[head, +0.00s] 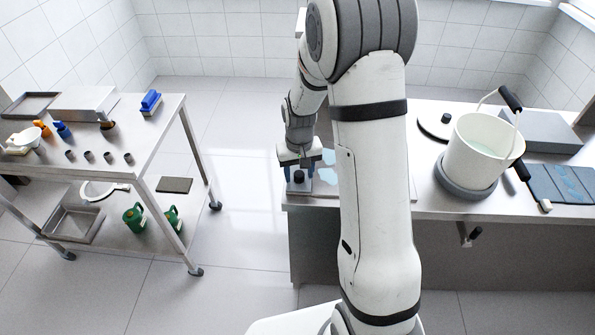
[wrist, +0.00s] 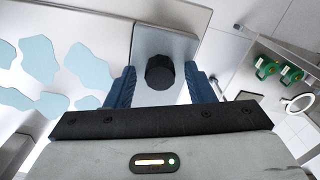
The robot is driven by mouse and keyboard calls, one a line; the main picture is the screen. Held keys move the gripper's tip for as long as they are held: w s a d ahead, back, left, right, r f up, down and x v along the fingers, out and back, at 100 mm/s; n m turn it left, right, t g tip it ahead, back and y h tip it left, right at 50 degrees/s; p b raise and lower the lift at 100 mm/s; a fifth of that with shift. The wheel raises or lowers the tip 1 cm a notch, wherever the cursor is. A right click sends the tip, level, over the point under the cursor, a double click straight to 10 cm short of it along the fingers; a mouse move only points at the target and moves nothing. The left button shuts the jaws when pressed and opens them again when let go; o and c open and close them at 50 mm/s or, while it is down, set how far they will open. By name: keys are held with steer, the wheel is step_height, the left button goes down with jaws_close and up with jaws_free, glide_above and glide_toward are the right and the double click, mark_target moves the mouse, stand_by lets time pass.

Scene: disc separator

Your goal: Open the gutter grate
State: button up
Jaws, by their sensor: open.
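A grey metal plate, which looks like the gutter grate (wrist: 171,42), lies at the left end of the counter and carries a round black knob (wrist: 160,73). The knob also shows in the head view (head: 298,176). My gripper (head: 299,170) is above the plate, with its blue fingers open, one on each side of the knob. I cannot tell whether either finger touches the knob. The plate looks flat and closed. Its lower part is hidden behind my gripper in the wrist view.
Pale blue puddles (wrist: 92,70) lie on the counter beside the plate. A white bucket (head: 480,151) stands on a grey disc at the right. A steel cart (head: 150,130) with small items stands at the left, across open floor (head: 235,180).

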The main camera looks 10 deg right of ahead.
steer(key=shift+c, duration=0.4)
jaws_close()
